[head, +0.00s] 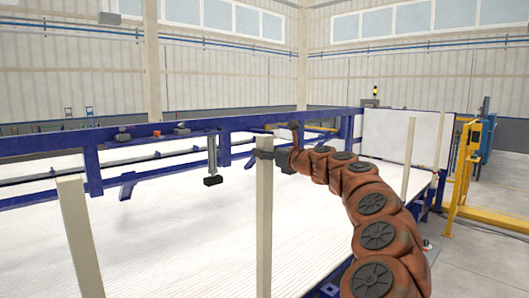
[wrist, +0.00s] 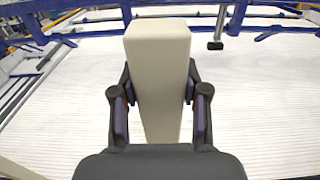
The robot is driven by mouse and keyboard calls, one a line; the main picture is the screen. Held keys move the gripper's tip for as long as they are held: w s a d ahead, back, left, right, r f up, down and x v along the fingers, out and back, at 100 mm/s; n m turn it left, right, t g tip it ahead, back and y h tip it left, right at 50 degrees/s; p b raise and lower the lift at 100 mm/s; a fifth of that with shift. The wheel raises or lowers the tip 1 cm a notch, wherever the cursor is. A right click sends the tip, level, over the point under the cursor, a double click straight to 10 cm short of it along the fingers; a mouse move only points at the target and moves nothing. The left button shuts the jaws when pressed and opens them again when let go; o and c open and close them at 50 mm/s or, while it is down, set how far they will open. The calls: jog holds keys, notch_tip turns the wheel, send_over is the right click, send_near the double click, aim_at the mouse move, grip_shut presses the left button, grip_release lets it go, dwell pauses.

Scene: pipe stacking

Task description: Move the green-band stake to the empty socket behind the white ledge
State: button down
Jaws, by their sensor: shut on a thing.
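My gripper (head: 265,154) is shut on a cream square stake (head: 264,225), near its top. The stake stands upright in the head view, and its lower end runs out of the picture. In the wrist view my gripper (wrist: 160,115) has a finger on each side of the same stake (wrist: 158,75). No green band shows on the visible part, so I cannot tell whether this is the green-band stake. I cannot make out an empty socket or tell which part is the white ledge.
Another cream stake (head: 80,240) stands at the left, and a cream post (head: 408,155) stands at the right. A white ribbed bed (head: 170,230) lies behind, with a blue frame (head: 225,124) across it. A yellow frame (head: 460,175) stands at the far right.

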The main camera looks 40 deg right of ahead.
jog(key=shift+f, duration=0.85)
jog(key=c, duration=0.5)
grip_release()
jog(key=shift+f, duration=0.1)
jog(key=shift+s, duration=0.2)
jog(key=s, duration=1.1)
jog(key=shift+s+a, duration=0.15)
jog(key=shift+s, duration=0.2)
